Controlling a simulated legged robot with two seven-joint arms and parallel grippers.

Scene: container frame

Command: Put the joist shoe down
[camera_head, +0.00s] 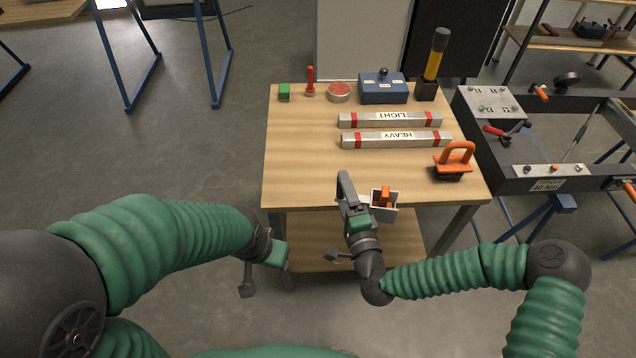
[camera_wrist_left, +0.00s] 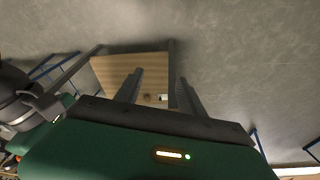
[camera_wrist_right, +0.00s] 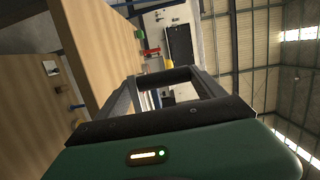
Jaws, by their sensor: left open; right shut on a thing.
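My right gripper (camera_head: 346,188) is at the front edge of the wooden table and is shut on the joist shoe. I take the shoe to be the pale grey, open-topped bracket (camera_head: 390,214) just right of its fingers. An orange piece (camera_head: 383,197) shows in the bracket. Where the fingers grip it is hidden.
On the table (camera_head: 300,165) lie the LIGHT bar (camera_head: 365,121) and HEAVY bar (camera_head: 370,141). An orange-handled tool (camera_head: 454,160) stands at the right. A blue box (camera_head: 383,92) and small items line the back. The table's front left is clear. A dark frame (camera_head: 505,178) stands right.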

